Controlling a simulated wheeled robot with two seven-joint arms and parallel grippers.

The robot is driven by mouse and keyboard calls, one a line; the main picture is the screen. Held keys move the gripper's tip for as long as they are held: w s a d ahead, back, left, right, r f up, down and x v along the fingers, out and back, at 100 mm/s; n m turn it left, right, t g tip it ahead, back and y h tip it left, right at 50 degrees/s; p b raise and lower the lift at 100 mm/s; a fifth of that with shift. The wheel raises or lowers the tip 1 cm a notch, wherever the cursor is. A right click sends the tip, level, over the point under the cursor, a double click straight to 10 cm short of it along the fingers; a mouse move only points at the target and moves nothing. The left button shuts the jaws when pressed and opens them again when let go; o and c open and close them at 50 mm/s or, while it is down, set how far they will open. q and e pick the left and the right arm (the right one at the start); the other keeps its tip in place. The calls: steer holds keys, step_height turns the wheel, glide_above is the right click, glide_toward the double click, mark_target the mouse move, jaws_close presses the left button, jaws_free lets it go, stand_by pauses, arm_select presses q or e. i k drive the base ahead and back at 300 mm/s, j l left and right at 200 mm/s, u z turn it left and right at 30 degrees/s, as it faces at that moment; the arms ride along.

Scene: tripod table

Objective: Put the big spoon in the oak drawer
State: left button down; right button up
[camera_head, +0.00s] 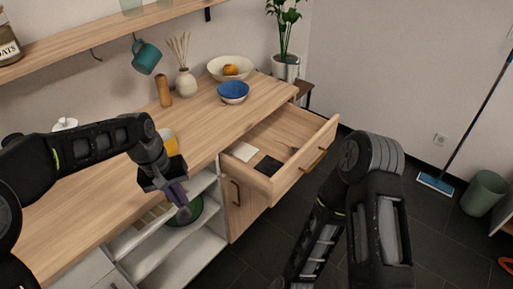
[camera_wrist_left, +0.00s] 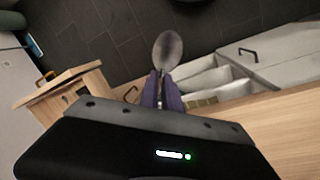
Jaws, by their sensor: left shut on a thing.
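My left gripper (camera_head: 177,192) is shut on the big spoon and holds it above the open shelves at the counter's front edge. The spoon's grey bowl (camera_head: 184,214) points downward in the head view. In the left wrist view the big spoon (camera_wrist_left: 168,50) sticks out from between the purple fingertips (camera_wrist_left: 162,95); its handle is partly hidden. The oak drawer (camera_head: 305,165) is pulled open, to the right of the gripper and apart from it. It also shows at the left of the left wrist view (camera_wrist_left: 62,88). My right arm shows, but its fingertips do not.
Inside the drawer lie a white item (camera_head: 243,151) and a dark item (camera_head: 268,165), with bare wood around them. A green bowl (camera_head: 190,212) sits on the shelf below the gripper. A blue bowl (camera_head: 233,92) stands on the counter behind the drawer.

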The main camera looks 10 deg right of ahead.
mark_target(295, 136)
steer(key=i+l, duration=0.2)
steer(key=l, duration=0.3)
steer(key=i+l, duration=0.2)
steer(key=l, duration=0.3)
steer(key=i+l, duration=0.2)
steer(key=l, duration=0.3)
steer(key=i+l, duration=0.2)
steer(key=l, duration=0.25)
steer(key=i+l, duration=0.2)
steer(key=l, duration=0.3)
steer(key=i+l, duration=0.2)
steer(key=l, duration=0.3)
steer(key=i+l, duration=0.2)
steer(key=l, duration=0.3)
steer(key=i+l, duration=0.2)
steer(key=l, duration=0.3)
steer(key=j, duration=0.2)
steer(key=l, duration=0.2)
